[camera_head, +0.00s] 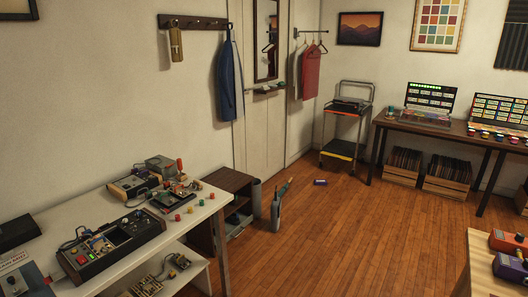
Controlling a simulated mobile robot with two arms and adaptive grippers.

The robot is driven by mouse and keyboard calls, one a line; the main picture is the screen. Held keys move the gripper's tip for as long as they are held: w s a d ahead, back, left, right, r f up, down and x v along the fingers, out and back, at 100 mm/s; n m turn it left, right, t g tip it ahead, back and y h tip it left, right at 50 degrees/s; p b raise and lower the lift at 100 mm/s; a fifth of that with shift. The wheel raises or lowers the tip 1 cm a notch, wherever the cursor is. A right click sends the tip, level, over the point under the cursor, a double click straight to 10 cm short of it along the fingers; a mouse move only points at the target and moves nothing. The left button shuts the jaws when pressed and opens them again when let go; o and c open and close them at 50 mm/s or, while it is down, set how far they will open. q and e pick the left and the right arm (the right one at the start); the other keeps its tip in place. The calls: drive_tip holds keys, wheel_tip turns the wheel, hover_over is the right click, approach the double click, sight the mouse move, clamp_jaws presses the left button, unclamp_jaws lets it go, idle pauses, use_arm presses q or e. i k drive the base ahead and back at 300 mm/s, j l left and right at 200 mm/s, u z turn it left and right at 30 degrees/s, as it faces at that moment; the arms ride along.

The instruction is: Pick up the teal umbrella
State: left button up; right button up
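A slim, tilted teal-green object (283,188), which looks like the teal umbrella, stands on the far side of the room near the white door. Its lower part is hidden in or behind a narrow grey-blue upright cylinder (275,214) on the wooden floor; I cannot tell which. It is small in the view, so its details are unclear. Neither of my grippers is in view.
A white table (215,206) with electronics fills the left foreground. A dark low shelf (232,180) and another grey cylinder (257,198) stand beside the umbrella. A small blue object (320,183) lies on the floor. The middle floor (340,235) is clear. A wooden table (480,262) is at right.

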sight(285, 186)
drive_tip(key=i+z, duration=0.2)
drive_tip(key=i, duration=0.25)
drive_tip(key=i+z, duration=0.2)
drive_tip(key=i, duration=0.3)
drive_tip(key=i+j+z, duration=0.2)
drive_tip(key=i, duration=0.25)
drive_tip(key=i+j+z, duration=0.2)
drive_tip(key=i, duration=0.25)
drive_tip(key=i+l+u, duration=0.25)
drive_tip(key=i, duration=0.3)
drive_tip(key=i+l+u, duration=0.2)
drive_tip(key=i, duration=0.3)
drive_tip(key=i+l+u, duration=0.25)
drive_tip(key=i+l, duration=0.2)
drive_tip(key=i+l+u, duration=0.45)
drive_tip(key=i+l, duration=0.15)
